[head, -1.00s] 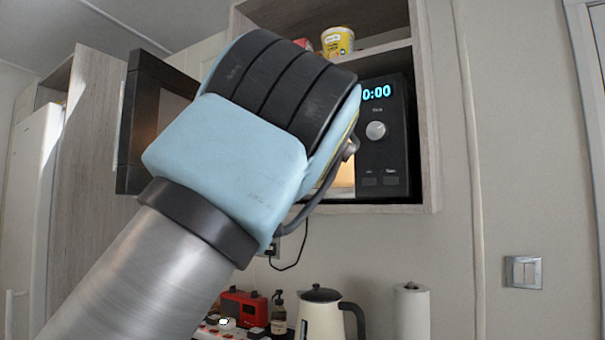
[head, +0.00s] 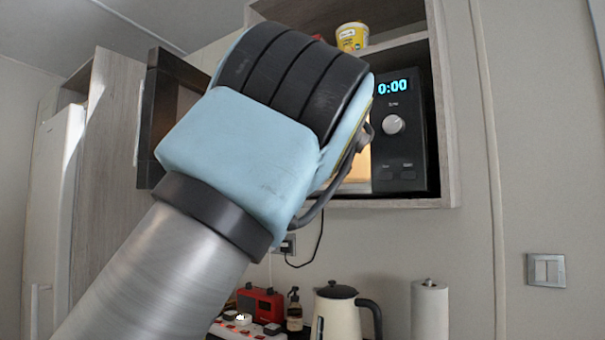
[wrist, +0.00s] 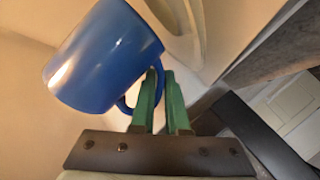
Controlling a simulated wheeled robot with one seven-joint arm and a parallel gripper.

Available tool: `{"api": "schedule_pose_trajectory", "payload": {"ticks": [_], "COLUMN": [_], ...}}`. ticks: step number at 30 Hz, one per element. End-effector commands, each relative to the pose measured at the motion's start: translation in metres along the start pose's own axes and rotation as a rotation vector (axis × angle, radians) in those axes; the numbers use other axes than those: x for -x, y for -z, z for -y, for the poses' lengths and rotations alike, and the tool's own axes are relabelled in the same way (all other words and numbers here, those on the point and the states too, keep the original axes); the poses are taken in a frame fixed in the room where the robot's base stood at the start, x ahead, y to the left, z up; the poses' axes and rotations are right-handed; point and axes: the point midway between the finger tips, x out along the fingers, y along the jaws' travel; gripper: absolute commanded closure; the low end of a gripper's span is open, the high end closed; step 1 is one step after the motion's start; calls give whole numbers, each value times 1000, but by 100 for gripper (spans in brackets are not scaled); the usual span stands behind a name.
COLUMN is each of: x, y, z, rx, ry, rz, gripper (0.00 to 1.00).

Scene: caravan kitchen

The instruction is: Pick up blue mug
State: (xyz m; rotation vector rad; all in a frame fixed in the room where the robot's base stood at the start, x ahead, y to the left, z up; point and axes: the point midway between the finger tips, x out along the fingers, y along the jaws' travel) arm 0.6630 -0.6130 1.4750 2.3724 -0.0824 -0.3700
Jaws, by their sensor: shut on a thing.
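The blue mug (wrist: 103,58) fills the upper left of the wrist view, lying at a slant there. Its handle (wrist: 127,104) reaches down to the green fingers of my gripper (wrist: 162,73). The fingers are close together and shut on the mug at its handle. I cannot tell from this view whether the mug is upright or resting on something. In the head view my arm hides the mug and the fingers, in front of the lit, open microwave (head: 402,160).
The microwave door (head: 160,110) stands open on the left. The microwave sits in a wall cabinet (head: 447,120), with a yellow tub (head: 352,38) on the shelf above. Below are a cream kettle (head: 338,315), a paper roll (head: 429,310), a soap bottle (head: 294,312) and a red radio (head: 262,303).

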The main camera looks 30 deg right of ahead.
Motion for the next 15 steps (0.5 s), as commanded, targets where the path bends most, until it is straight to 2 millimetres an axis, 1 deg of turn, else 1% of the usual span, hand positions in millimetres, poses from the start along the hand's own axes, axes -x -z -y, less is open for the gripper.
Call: {"api": "schedule_pose_trajectory", "payload": {"ticks": [5,15], "x": [4,14], "y": [12,40], "z": [-10,-37], "rx": [2,2], "ry": [-3,-4], "rz": [-3,-4], "gripper": [100,100]}}
